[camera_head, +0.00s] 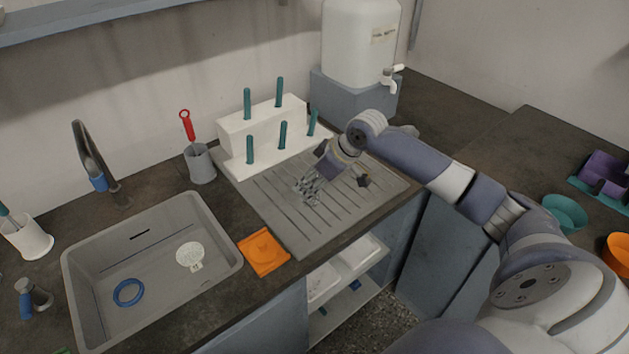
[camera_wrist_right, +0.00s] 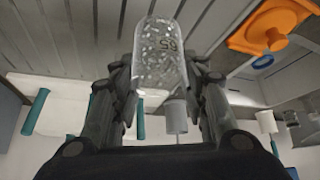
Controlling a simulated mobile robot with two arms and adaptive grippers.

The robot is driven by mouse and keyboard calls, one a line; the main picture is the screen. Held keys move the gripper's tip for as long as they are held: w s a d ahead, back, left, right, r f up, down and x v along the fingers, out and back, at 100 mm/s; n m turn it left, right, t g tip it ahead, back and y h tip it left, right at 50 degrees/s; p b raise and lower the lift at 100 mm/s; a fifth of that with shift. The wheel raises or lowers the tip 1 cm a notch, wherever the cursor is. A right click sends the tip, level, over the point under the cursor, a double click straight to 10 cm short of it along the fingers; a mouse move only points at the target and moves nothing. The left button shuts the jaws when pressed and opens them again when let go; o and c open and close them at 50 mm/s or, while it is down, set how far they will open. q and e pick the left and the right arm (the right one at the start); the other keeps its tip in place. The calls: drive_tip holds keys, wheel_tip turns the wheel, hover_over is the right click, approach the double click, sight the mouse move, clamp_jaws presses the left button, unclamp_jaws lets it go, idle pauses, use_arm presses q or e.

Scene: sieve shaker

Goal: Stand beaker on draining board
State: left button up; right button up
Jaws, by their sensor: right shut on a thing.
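The beaker (camera_wrist_right: 160,55) is clear with pale marks and dark figures on it. In the right wrist view it sits between the two fingers of my right gripper (camera_wrist_right: 165,85), which is shut on it. In the head view my right gripper (camera_head: 309,187) is over the middle of the grey grooved draining board (camera_head: 285,232). The beaker is hard to make out there, and I cannot tell whether its base touches the board. The board also shows behind the beaker in the wrist view (camera_wrist_right: 75,35). My left gripper is not in view.
A white stepped rack with teal pegs (camera_head: 264,124) stands along the board's back edge. A grey cup with a red-handled tool (camera_head: 201,164) and the sink (camera_head: 150,265) are to the left. An orange piece (camera_head: 263,252) lies between sink and board. The board's front is clear.

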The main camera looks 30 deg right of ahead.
sight(314, 181)
drive_tip(key=w+d+f, duration=0.1)
drive_tip(key=w+d+f+p, duration=0.1)
drive_tip(key=f, duration=0.1)
drive_tip(key=shift+w+d, duration=0.15)
drive_tip(key=shift+d, duration=0.15)
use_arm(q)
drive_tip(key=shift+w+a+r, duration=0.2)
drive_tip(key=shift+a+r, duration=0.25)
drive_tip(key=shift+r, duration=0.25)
use_arm(e)
drive_tip(key=shift+f, duration=0.45)
drive_tip(key=shift+f, duration=0.15)
drive_tip(key=o, duration=1.2)
